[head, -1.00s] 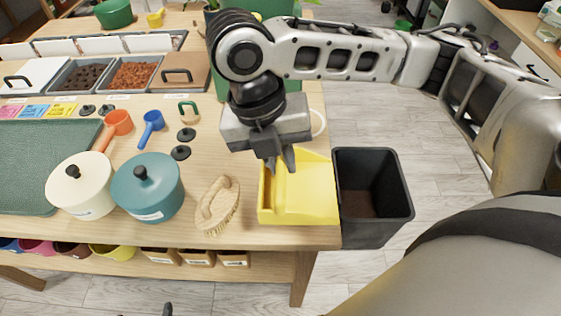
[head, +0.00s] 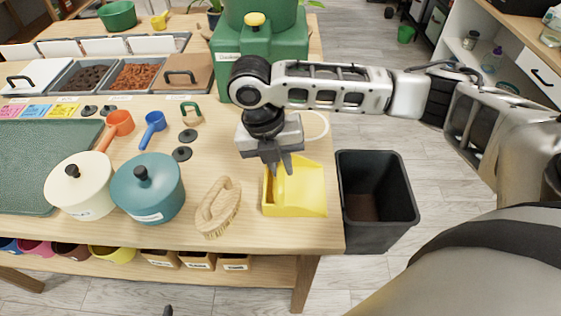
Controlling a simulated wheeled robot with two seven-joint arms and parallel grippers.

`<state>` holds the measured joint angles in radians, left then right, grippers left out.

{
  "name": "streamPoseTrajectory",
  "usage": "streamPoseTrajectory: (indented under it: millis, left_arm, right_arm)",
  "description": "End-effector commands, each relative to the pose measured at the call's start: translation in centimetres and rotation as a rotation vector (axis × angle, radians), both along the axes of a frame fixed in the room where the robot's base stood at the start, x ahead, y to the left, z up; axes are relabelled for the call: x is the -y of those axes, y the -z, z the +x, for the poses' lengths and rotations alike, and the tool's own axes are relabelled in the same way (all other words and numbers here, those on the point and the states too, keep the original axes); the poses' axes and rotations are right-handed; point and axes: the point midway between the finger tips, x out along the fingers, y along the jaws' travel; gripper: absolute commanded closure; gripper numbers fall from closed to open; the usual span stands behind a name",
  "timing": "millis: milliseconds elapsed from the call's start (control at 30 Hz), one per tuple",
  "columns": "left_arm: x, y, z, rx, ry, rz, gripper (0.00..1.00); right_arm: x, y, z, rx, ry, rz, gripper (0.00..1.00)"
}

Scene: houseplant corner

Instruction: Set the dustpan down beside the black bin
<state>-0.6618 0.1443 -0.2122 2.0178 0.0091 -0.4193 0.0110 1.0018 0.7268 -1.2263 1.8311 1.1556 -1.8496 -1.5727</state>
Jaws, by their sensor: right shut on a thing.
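The yellow dustpan (head: 305,192) is at the front right corner of the wooden table, left of the black bin (head: 376,205). Its open side faces right, toward the bin. My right gripper (head: 271,167) is shut on the dustpan's left part and partly hides it. The dustpan is at or just above the tabletop; I cannot tell if it touches. The black bin stands upright on the floor against the table's right end, its rim near table height. A small dark tip at the bottom edge seems to be my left gripper (head: 168,311); its jaws cannot be made out.
A wooden brush (head: 218,208) lies just left of the dustpan. A teal pot (head: 148,190) and a cream pot (head: 80,187) stand further left. A large green container (head: 262,62) stands behind my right gripper. The table's front and right edges are close to the dustpan.

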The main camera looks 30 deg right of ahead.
Motion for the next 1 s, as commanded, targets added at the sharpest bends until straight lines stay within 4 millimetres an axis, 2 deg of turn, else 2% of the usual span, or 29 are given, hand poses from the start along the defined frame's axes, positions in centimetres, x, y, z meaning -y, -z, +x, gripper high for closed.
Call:
streamPoseTrajectory:
  millis: [167, 200, 267, 567, 667, 767, 1000]
  left_arm:
    - [0.0, 0.0, 0.0, -0.002, 0.0, 0.002, 0.21]
    - [0.0, 0.0, 0.0, -0.002, 0.0, 0.002, 0.21]
    - [0.0, 0.1, 0.0, -0.001, 0.0, 0.002, 0.21]
    - [-0.1, 0.1, 0.1, 0.001, -0.001, 0.002, 0.21]
    - [-0.1, 0.0, 0.2, 0.005, -0.001, 0.002, 0.21]
    - [-0.1, -0.1, 0.3, 0.006, -0.001, 0.001, 0.21]
    - [-0.1, -0.2, 0.4, 0.007, -0.001, 0.002, 0.21]
  right_arm:
    - [0.0, 0.1, 0.0, -0.001, 0.0, 0.001, 1.0]
    - [0.0, 0.2, 0.0, -0.001, 0.0, 0.001, 0.8]
    - [0.0, 0.2, 0.0, -0.001, 0.0, 0.001, 0.64]
    - [0.0, 0.1, 0.0, 0.001, 0.0, 0.001, 0.64]
    - [-0.2, -0.7, 0.1, 0.003, 0.0, 0.001, 0.64]
    - [-0.5, -2.2, 0.3, 0.003, -0.001, 0.002, 0.64]
    - [-1.5, -7.3, 1.0, 0.005, -0.002, 0.003, 0.64]
